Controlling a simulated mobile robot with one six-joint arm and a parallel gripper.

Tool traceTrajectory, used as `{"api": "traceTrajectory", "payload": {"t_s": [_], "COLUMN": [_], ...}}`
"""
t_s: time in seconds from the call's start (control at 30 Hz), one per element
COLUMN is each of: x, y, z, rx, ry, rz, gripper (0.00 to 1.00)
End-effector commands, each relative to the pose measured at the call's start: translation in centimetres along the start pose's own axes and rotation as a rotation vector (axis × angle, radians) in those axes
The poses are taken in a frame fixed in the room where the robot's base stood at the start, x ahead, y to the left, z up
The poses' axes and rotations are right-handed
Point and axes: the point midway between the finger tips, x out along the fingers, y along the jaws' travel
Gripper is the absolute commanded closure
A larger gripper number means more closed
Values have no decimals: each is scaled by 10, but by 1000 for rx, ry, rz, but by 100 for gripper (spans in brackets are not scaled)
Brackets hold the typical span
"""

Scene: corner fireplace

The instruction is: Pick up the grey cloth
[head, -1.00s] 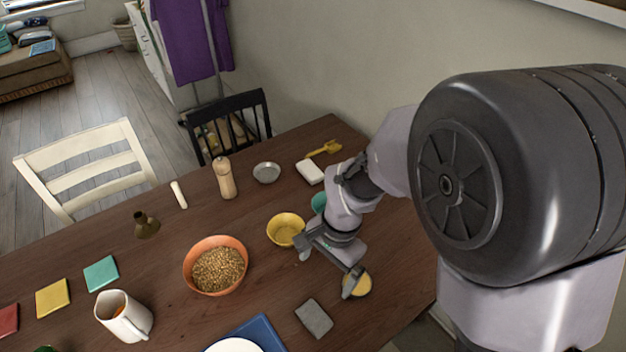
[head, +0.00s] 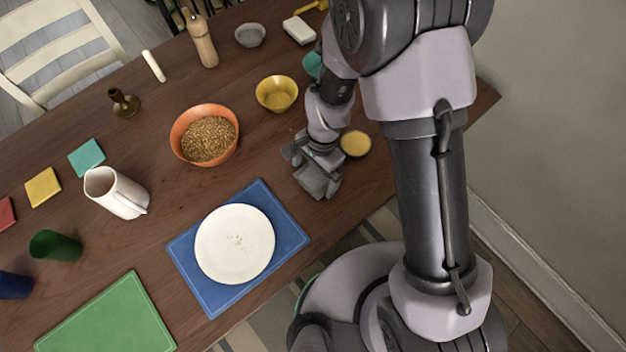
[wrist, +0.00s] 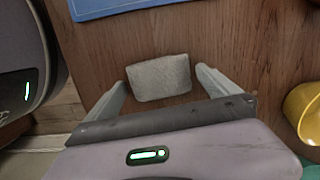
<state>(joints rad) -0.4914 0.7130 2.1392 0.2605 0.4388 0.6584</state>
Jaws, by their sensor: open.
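The grey cloth (wrist: 160,78) lies flat on the wooden table in the wrist view, a small rough rectangle. My gripper (wrist: 161,77) is open, with one finger on each side of the cloth in the picture. The fingers are apart from it sideways; I cannot tell their height above the table. In the head view my gripper (head: 316,180) is low over the table, right of the blue placemat, and the cloth cannot be made out there.
The blue placemat (head: 290,222) with a white plate (head: 236,243) lies left of my gripper. A yellow dish (head: 356,143), a yellow bowl (head: 277,93) and an orange bowl of grain (head: 204,136) stand nearby. The table edge is close below.

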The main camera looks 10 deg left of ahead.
Motion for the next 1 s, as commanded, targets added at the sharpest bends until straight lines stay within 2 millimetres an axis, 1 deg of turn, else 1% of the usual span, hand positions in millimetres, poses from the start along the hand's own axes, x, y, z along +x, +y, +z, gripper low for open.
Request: {"api": "traceTrajectory", "payload": {"t_s": [0.03,0.2,0.27,0.3,0.47,0.5,0.67,0.77,0.87,1.0], "x": [9,6,6,6,6,6,5,2,-8,-30], "y": [0,0,0,0,0,0,0,0,0,0], "z": [0,0,0,0,0,0,0,0,2,5], "rx": [0,0,0,0,0,0,0,0,0,0], "ry": [0,0,0,0,0,0,0,0,1,1], "rz": [0,-1,-1,-1,-1,-1,-1,-1,-2,-2], "gripper": [0,0,10,18,49,52,53,53,53,53]}}
